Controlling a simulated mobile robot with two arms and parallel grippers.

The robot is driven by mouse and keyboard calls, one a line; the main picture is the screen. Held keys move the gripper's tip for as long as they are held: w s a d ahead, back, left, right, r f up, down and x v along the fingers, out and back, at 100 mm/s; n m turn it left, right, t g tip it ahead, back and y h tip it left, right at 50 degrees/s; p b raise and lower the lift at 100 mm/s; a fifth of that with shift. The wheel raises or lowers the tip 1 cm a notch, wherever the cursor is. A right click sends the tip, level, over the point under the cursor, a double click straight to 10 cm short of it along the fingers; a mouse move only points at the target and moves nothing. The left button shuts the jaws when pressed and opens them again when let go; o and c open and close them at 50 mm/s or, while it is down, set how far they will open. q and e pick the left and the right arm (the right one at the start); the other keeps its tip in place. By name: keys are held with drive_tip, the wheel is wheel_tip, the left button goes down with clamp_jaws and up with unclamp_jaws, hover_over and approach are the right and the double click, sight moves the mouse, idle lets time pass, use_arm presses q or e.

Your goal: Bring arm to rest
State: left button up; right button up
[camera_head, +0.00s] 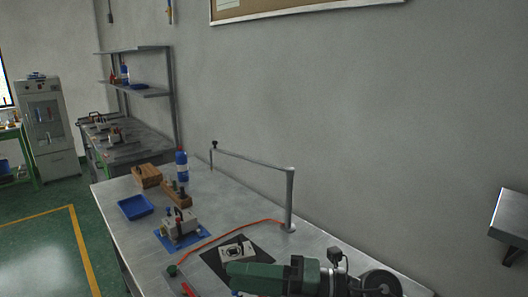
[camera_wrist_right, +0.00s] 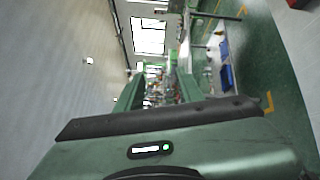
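My right gripper (camera_head: 232,276) is green and shows at the bottom of the head view. It lies sideways, pointing left over the front part of the metal table (camera_head: 130,232). Its dark wrist and arm come in from the lower right. In the right wrist view my right gripper (camera_wrist_right: 160,82) has its two green fingers apart, with only the far room visible between them. It holds nothing. My left gripper is not in either view.
A white part (camera_head: 236,251) lies on a dark mat just behind my right gripper. Behind are a boxy device on a blue mat (camera_head: 168,242), a blue tray (camera_head: 136,207), wooden blocks (camera_head: 147,175) and a blue bottle (camera_head: 182,168). A metal post (camera_head: 290,200) carries a long bar.

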drive_tip(key=w+d+r+m+t+h, duration=0.25)
drive_tip(key=d+m+t, duration=0.25)
drive_tip(key=m+t, duration=0.45)
drive_tip(key=w+d+r+m+t+h, duration=0.25)
drive_tip(key=d+m+t, duration=0.35)
drive_tip(key=m+t, duration=0.3)
drive_tip(key=s+d+f+m+g+h, duration=0.25)
drive_tip(key=d+f+m+h, duration=0.4)
drive_tip(key=f, duration=0.35)
drive_tip(key=s+d+f+m+g+h, duration=0.1)
drive_tip(key=d+f+m+g+h, duration=0.2)
drive_tip(key=d+f+m+h, duration=0.45)
drive_tip(key=s+a+f+m+g+y, duration=0.1)
drive_tip(key=s+f+m+g, duration=0.2)
drive_tip(key=s+f+g, duration=1.3)
drive_tip(key=s+f+t, duration=0.1)
drive_tip(key=s+f, duration=0.2)
drive_tip(key=f, duration=0.7)
drive_tip(key=s+f+t, duration=0.1)
drive_tip(key=s+f, duration=0.2)
drive_tip(key=f, duration=0.7)
drive_tip(key=s+f+t, duration=0.1)
drive_tip(key=s+f, duration=0.2)
drive_tip(key=f, duration=0.7)
drive_tip(key=s+d+f+g, duration=0.1)
drive_tip(key=s+d+f, duration=0.2)
drive_tip(key=s+f, duration=1.1)
drive_tip(key=shift+s+f+g, duration=0.3)
drive_tip(key=shift+s, duration=0.8)
drive_tip(key=shift+n, duration=0.25)
